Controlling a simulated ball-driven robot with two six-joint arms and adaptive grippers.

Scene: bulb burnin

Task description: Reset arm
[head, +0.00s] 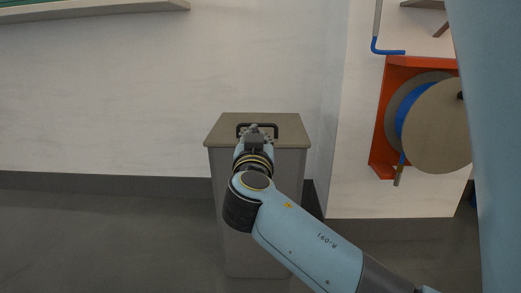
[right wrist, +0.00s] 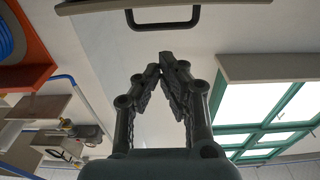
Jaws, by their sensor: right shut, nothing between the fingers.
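My right arm reaches forward from the lower right in the head view. Its gripper (head: 255,131) is at the top of a grey-brown cabinet (head: 222,131), close to a dark handle (head: 273,125). In the right wrist view the two fingers of the right gripper (right wrist: 165,62) come together at their tips with nothing between them. The handle (right wrist: 163,24) shows beyond the fingertips there, apart from them and not held. My left gripper is not in view.
A blue cable reel with a round tan disc (head: 437,127) hangs on an orange bracket (head: 397,75) at the right wall. A pale shelf (head: 90,10) is at the upper left. The floor (head: 90,235) left of the cabinet is clear. Green-framed windows (right wrist: 250,100) show in the wrist view.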

